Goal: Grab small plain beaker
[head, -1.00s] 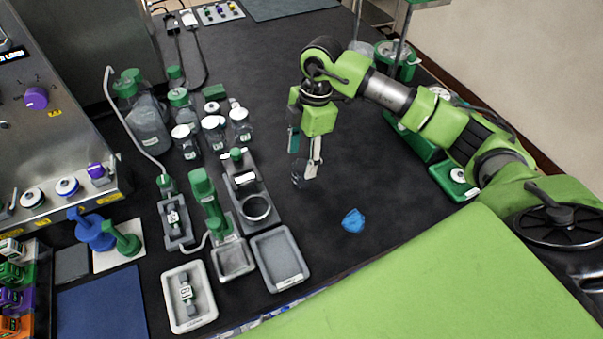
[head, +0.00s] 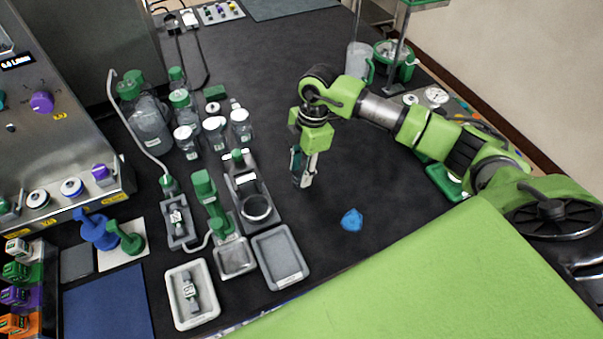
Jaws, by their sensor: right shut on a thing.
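My right gripper (head: 301,168) hangs over the black bench right of the middle, fingers pointing down. Its fingers are shut on a small, dark, see-through thing that looks like the small plain beaker (head: 296,181). Most of it is hidden by the fingers, so its shape is hard to make out. I cannot tell whether it touches the bench. My left gripper is not in view.
A blue crumpled thing (head: 352,220) lies on the bench to the lower right of the gripper. Capped bottles (head: 151,121), a ring holder (head: 256,207) and grey trays (head: 280,258) stand to the left. The bench behind the gripper is clear.

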